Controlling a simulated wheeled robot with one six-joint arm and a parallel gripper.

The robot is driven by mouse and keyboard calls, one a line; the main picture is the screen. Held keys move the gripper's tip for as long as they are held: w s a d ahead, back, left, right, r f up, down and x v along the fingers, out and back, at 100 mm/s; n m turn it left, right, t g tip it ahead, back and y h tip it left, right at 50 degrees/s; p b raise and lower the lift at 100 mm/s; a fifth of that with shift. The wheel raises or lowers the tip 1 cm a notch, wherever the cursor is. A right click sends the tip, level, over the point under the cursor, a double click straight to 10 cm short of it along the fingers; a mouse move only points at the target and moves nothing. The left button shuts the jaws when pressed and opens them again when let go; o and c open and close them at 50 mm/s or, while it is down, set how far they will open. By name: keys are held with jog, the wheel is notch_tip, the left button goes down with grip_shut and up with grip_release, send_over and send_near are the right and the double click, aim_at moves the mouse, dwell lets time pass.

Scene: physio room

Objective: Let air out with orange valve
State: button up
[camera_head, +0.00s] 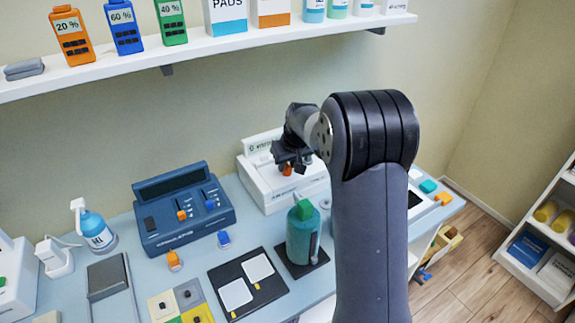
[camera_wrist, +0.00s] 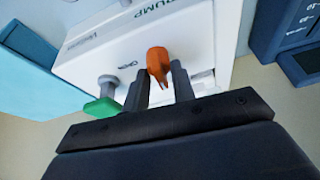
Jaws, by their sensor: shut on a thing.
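The orange valve (camera_wrist: 158,62) is a small orange lever on the front of the white pump (camera_wrist: 105,55). In the head view the valve (camera_head: 287,169) shows just under my gripper (camera_head: 291,160), in front of the pump (camera_head: 256,178). In the wrist view my gripper (camera_wrist: 158,88) has its two dark fingers on either side of the valve's lower part, shut on it. A green knob (camera_wrist: 103,108) on a grey stem sits left of the fingers. My arm hides the right part of the pump in the head view.
A green-capped teal bottle (camera_head: 302,238) stands on a black pad in front of the pump. A blue console (camera_head: 184,212) with sliders is to the left. A white shelf (camera_head: 190,50) with bottles and boxes hangs above.

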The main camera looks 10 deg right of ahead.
jog(key=shift+n, duration=0.6)
jog(key=o, duration=0.6)
jog(key=shift+o, duration=0.2)
jog(key=b+v, duration=0.1)
jog(key=v, duration=0.9)
jog(key=shift+s+d+r+b, duration=0.15)
jog(key=shift+d+r+b, duration=0.15)
jog(key=shift+r, duration=0.05)
jog(key=x, duration=0.3)
jog(key=p+x, duration=0.1)
jog(key=x, duration=0.7)
jog(key=shift+a, duration=0.25)
jog(key=shift+r, duration=0.1)
